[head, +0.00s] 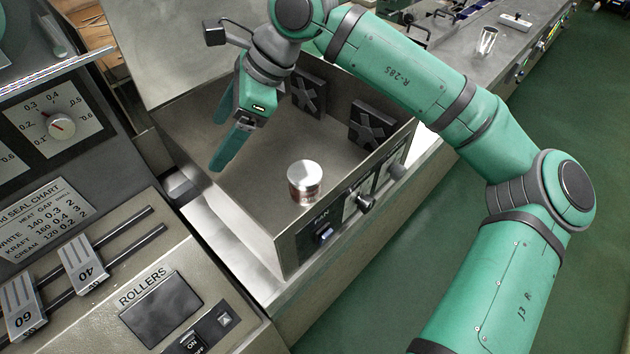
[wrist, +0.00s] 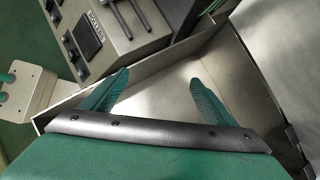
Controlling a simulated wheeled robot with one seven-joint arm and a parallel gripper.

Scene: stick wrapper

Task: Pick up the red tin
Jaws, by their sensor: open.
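A short round tin (head: 304,186) with a shiny silver lid and a dull reddish side stands upright in the grey metal tray-like housing (head: 245,205), near its front wall in the head view. My gripper (head: 217,145) is above the housing, to the left of the tin and apart from it. Its two green fingers are spread with nothing between them. In the wrist view the open fingers (wrist: 160,76) show over bare metal, and the tin is not seen there.
Dark fan grilles (head: 366,126) line the housing's back right side. Its front wall carries knobs and a FAN switch (head: 325,235). A control panel with sliders (head: 85,265) stands at left. Another shiny can (head: 487,40) stands on the far bench.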

